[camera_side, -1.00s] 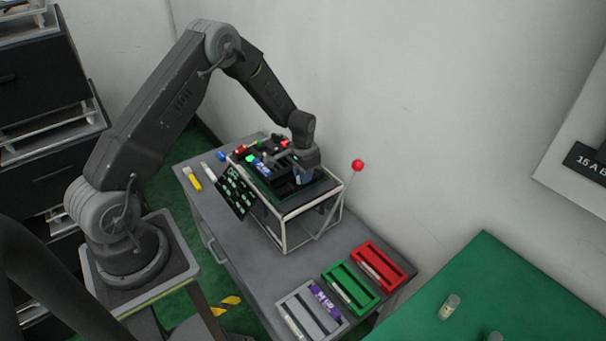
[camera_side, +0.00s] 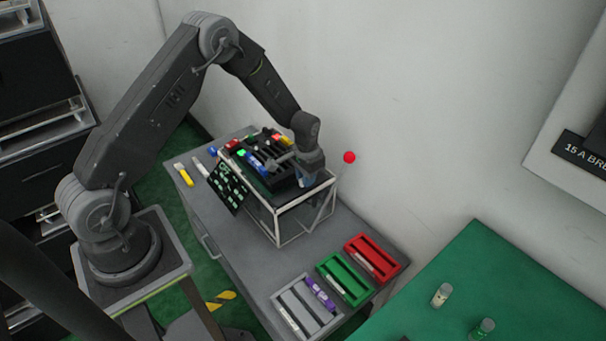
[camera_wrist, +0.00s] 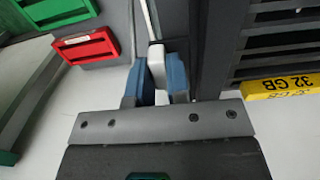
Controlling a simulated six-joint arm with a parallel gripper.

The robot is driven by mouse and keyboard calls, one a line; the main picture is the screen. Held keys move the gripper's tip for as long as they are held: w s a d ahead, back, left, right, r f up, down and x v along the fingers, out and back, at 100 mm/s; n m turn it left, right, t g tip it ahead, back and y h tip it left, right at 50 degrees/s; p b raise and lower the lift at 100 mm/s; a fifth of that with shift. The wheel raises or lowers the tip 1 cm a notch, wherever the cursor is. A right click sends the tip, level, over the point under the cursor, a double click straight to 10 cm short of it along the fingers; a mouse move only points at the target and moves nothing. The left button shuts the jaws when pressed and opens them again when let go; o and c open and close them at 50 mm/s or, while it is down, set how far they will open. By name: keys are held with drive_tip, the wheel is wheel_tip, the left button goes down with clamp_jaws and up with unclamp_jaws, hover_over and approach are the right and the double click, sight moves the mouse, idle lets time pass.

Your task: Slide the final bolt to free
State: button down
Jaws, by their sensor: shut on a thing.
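A black rack (camera_side: 272,165) with coloured pieces in its slots sits on top of a white wire-frame stand (camera_side: 279,228) on the grey table. My gripper (camera_side: 308,181) points down at the right end of the rack, in the side view. In the wrist view, the blue fingers of my gripper (camera_wrist: 156,82) are shut on a pale handle (camera_wrist: 156,58), and a thin pale rod runs up from it. I cannot tell for sure that this handle is the bolt. My arm hides that part of the stand in the side view.
A red ball knob (camera_side: 349,157) stands right of my gripper, near the wall. A panel with green marks (camera_side: 229,187) leans left of the rack. Red (camera_side: 370,257), green (camera_side: 344,279) and grey (camera_side: 306,307) trays lie at the table's near end. A yellow "32 GB" piece (camera_wrist: 282,86) is close by.

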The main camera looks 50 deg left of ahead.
drive_tip(key=c, duration=1.1)
unclamp_jaws()
drive_tip(key=shift+d, duration=0.25)
drive_tip(key=shift+r, duration=6.95)
